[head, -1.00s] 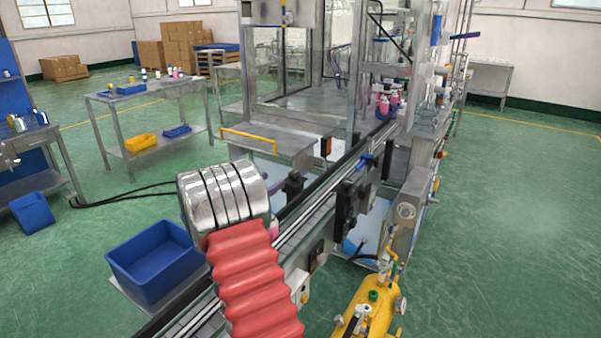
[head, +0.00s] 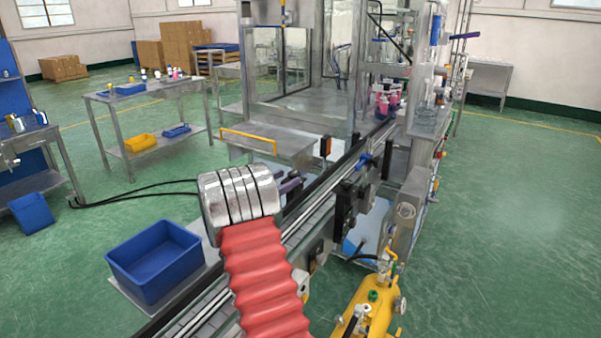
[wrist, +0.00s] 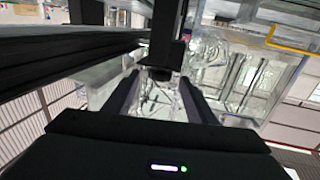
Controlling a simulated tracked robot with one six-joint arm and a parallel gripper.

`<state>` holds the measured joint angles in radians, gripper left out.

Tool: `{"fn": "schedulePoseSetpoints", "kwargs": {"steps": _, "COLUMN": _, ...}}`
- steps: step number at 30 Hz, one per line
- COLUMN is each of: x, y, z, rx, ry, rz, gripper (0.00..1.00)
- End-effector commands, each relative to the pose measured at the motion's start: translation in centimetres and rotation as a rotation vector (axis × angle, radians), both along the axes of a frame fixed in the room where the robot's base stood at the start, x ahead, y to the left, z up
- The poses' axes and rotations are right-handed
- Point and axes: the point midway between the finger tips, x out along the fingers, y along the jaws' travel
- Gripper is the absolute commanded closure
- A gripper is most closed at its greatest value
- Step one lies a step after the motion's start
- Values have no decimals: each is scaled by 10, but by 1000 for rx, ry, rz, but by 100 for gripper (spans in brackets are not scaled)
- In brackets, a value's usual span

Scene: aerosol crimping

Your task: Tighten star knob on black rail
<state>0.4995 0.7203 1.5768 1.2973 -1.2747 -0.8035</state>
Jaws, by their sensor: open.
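The black rail (head: 325,172) runs along the conveyor in the head view, and dark rails (wrist: 70,55) cross the left of the wrist view. A black upright with a dark, knob-like end (wrist: 160,72) shows between my fingertips in the wrist view. Its star shape cannot be made out, and I cannot tell whether the fingers touch it. My gripper (wrist: 160,88) is open, with one finger on each side of that end. In the head view my own arm mostly hides the gripper, beside the rail.
A blue bin (head: 155,262) stands left of the conveyor. A machine table with a yellow handle (head: 248,136) is behind it. A blue-handled fitting (head: 366,160) sits farther along the line. A yellow tank (head: 366,312) is at front right. Pink-and-blue containers (head: 386,104) stand farther down the line.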

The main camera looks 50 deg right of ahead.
Motion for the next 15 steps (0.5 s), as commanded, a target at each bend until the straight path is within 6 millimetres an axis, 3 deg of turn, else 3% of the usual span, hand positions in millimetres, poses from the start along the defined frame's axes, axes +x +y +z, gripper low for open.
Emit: {"fn": "schedulePoseSetpoints", "kwargs": {"steps": 15, "x": -8, "y": -75, "z": 0, "rx": 0, "ry": -1, "rz": -1, "gripper": 49}}
